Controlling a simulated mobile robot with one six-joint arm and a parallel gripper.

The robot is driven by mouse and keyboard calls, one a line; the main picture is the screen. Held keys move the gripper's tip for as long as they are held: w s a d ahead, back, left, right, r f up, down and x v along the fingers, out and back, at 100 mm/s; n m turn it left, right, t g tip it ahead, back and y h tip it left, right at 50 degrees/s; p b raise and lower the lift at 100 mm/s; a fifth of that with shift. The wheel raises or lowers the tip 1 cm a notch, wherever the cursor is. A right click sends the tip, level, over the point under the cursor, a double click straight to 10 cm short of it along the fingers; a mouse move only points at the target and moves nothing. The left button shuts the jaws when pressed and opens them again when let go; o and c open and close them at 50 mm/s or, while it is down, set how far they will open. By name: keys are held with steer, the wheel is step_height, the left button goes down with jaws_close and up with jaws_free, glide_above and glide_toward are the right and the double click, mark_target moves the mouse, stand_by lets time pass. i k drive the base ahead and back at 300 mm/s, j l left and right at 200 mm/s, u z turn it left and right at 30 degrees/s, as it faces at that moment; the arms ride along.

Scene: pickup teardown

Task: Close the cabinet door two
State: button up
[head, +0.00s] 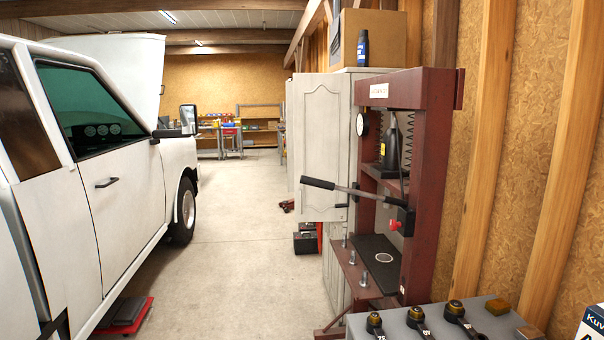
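A pale whitewashed cabinet (338,276) stands against the right wall, partly hidden behind a dark red shop press. An upper door with an arched panel (317,135) stands out from the cabinet into the aisle, so it looks swung open. A small dark handle shows near its lower edge. Another pale panel edge (290,130) shows just behind it; I cannot tell if it is a second door. No number marks which door is two. My gripper is not in view.
The red press (422,190) with its long lever (350,189) stands in front of the cabinet. A grey bench with tools (480,318) is at lower right. A white pickup (100,180) lines the left. The concrete aisle (232,240) between is mostly clear. Dark boxes (305,242) sit beyond the door.

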mark_target(322, 101)
steer(key=i+j+z, duration=0.1)
steer(key=i+j, duration=1.2)
steer(key=j, duration=0.15)
steer(key=i+j+z, duration=0.15)
steer(key=i+j, duration=0.5)
steer(key=i+z, duration=0.15)
steer(key=i, duration=1.55)
